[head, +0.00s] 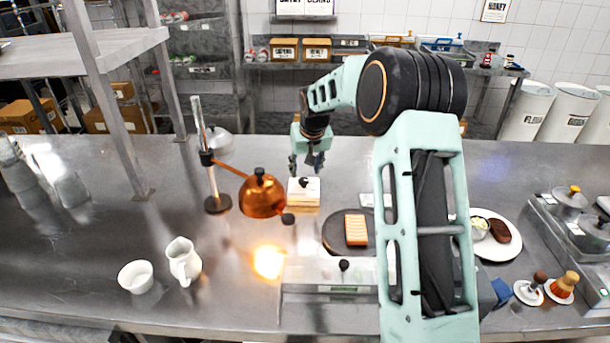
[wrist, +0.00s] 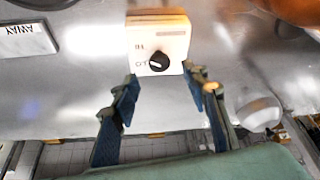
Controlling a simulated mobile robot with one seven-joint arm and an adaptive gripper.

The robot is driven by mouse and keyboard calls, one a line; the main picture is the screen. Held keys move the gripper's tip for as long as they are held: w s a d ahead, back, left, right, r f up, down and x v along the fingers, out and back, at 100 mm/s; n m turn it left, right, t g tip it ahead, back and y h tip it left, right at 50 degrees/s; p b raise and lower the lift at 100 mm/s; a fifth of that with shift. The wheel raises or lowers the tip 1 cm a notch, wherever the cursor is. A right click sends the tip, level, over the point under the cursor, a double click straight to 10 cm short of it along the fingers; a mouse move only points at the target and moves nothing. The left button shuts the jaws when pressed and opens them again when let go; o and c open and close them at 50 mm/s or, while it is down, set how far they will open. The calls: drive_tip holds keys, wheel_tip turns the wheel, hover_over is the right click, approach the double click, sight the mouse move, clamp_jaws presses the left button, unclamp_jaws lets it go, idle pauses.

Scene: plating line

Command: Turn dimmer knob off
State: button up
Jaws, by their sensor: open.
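The dimmer box (head: 306,200) is a small white-topped block on the steel counter, left of the dark round board in the head view. Its black knob (head: 304,182) sits on top. In the wrist view the box (wrist: 178,32) is near the top centre and its knob (wrist: 159,62) sits by small printed marks, only partly readable. My gripper (head: 307,165) is just behind the box in the head view. In the wrist view my gripper (wrist: 158,82) is open, with one finger on each side below the knob and nothing between them. I see no clear contact with the knob.
A copper heat lamp (head: 261,195) hangs on a stand left of the box, close to my gripper. A dark round board with an orange slab (head: 356,230) lies to the right. A white pitcher (head: 183,261) and a bowl (head: 136,277) stand front left. A white plate (head: 504,250) is right.

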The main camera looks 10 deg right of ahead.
sight(304, 180)
drive_tip(key=shift+p+x, duration=0.3)
drive_tip(key=shift+x, duration=2.4)
clamp_jaws()
